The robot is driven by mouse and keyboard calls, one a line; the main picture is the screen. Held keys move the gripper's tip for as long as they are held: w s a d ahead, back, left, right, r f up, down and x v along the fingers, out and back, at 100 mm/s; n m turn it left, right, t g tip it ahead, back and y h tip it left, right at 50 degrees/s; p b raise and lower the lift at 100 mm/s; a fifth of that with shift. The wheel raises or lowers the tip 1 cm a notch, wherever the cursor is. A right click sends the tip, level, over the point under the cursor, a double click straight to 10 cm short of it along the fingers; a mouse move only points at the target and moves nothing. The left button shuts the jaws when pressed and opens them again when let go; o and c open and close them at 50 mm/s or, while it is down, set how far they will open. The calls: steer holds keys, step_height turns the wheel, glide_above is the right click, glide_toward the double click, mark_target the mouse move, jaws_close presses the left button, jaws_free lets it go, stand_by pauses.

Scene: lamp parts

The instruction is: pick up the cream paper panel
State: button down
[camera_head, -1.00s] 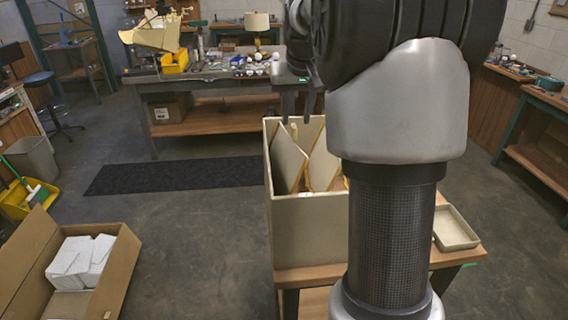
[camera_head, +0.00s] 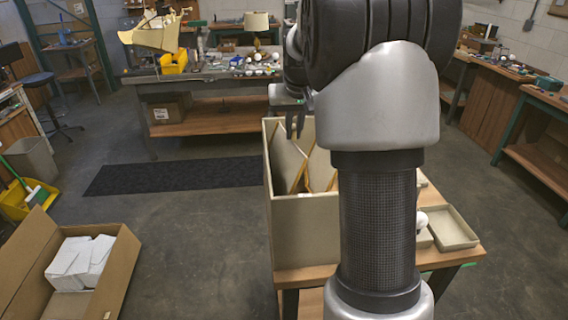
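Cream paper panels with wooden edges stand tilted in a tall cream bin (camera_head: 307,232). The left panel (camera_head: 285,160) leans against the bin's left side, and another panel (camera_head: 321,168) shows to its right, partly behind my arm. My gripper (camera_head: 295,128) points down at the bin's top opening, above and close to the panels' upper edges. Its two fingers look a little apart. I cannot tell whether a panel edge is between them. My arm hides the bin's right part.
The bin stands on a wooden-topped table (camera_head: 450,258) with a shallow cream tray (camera_head: 452,228) at the right. A cluttered workbench (camera_head: 215,75) with a lamp (camera_head: 257,25) stands behind. An open cardboard box (camera_head: 112,270) lies on the floor at left.

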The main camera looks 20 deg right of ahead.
steer(key=shift+r, duration=0.15)
step_height(320, 180, up, 28)
steer(key=p, duration=0.5)
stand_by(0.6)
